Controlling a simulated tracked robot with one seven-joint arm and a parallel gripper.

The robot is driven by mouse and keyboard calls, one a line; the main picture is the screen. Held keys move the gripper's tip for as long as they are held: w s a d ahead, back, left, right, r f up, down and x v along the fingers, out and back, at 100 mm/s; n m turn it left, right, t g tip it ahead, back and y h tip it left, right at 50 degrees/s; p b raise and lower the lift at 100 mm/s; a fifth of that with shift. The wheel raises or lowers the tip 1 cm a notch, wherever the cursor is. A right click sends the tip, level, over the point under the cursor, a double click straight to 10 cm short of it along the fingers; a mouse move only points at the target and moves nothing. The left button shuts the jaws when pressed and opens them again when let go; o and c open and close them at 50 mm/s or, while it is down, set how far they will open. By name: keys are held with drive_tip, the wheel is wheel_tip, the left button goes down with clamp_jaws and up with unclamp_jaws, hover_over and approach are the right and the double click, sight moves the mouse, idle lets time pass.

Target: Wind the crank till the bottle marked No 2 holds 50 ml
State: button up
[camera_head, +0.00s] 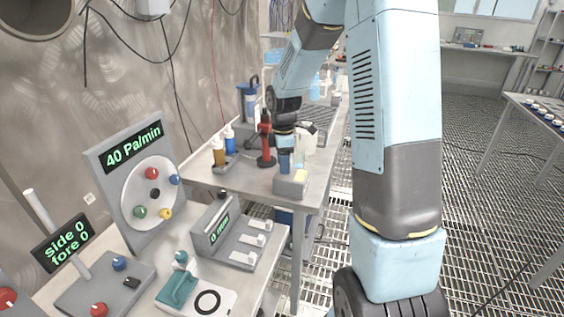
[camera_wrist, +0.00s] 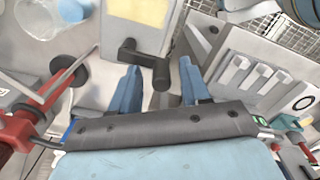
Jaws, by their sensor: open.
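A dark grey crank (camera_wrist: 142,54) shows in the wrist view beside a pale box with a yellow top (camera_wrist: 138,12). My gripper (camera_wrist: 160,68) is open, its two blue fingers pointing toward the crank, with the knobbed end of the crank between them. I cannot tell whether either finger touches it. In the head view my gripper (camera_head: 285,160) hangs low over the far bench, just behind the box (camera_head: 291,184); the crank is hidden there. A clear vessel with a blue part (camera_wrist: 38,25) is at the wrist view's upper left. No bottle marking or level is readable.
The near bench holds a dial panel (camera_head: 150,190) and a switch box (camera_head: 232,235). Grating floor is open at right.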

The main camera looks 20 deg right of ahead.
drive_tip(key=shift+c, duration=0.5)
clamp_jaws()
drive_tip(key=shift+a, duration=0.1)
drive_tip(key=shift+w+r, duration=0.1)
